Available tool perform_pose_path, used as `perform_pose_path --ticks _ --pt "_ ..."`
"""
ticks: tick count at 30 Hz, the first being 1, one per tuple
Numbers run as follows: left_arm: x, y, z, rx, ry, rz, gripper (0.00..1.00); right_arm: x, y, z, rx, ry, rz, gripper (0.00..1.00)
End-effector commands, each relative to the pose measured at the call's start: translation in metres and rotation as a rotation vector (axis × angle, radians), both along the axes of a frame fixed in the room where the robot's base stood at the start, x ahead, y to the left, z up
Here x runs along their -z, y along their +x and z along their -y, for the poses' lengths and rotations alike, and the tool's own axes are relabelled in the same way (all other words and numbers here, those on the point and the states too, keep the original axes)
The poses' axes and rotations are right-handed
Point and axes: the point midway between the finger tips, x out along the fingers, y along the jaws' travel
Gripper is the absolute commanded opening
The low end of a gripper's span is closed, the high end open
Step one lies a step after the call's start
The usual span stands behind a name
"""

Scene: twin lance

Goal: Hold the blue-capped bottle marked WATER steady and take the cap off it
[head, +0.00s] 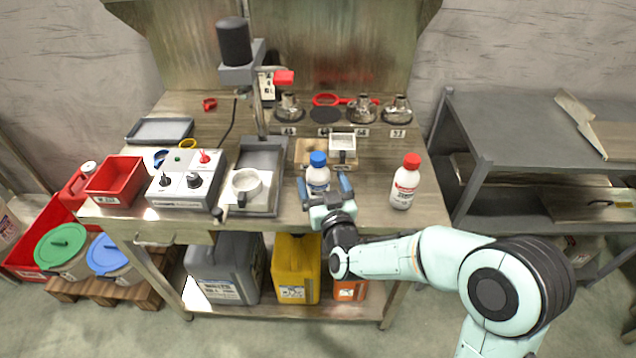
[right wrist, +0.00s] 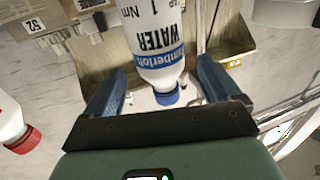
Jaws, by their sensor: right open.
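The blue-capped bottle (head: 317,177) stands upright near the front middle of the bench. Its blue cap (head: 318,158) is on it. In the right wrist view the bottle (right wrist: 156,40) shows upside down with WATER on its label, and the blue cap (right wrist: 167,97) points toward my gripper's palm. My right gripper (head: 328,190) is open, with one finger on each side of the bottle. In the right wrist view, gaps show between the bottle and both fingers (right wrist: 165,88). My left gripper is not in view.
A red-capped bottle (head: 405,182) stands to the right on the bench. A grey tray (head: 263,195) with a white mug-like cup (head: 246,184) and a control box (head: 187,180) stand to the left. A small square container (head: 342,147) sits just behind the blue-capped bottle.

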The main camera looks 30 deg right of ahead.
Motion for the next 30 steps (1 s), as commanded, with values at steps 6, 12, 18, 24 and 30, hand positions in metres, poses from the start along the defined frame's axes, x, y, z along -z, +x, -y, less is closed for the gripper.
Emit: perform_pose_path --ticks 6,12,18,24,30 --pt "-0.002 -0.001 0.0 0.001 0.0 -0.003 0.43 0.003 0.029 0.007 0.001 0.0 0.0 0.9" --pt "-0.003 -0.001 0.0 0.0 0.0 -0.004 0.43 0.003 0.048 0.013 0.001 -0.001 0.0 0.9" --pt "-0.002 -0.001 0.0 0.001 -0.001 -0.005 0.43 0.003 0.049 0.013 0.0 -0.001 0.0 0.9" --pt "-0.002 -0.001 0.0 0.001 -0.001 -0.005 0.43 0.003 0.049 0.013 0.0 0.0 0.0 0.35" --pt "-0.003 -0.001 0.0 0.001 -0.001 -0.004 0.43 0.001 0.049 0.013 0.001 -0.001 0.003 0.22"
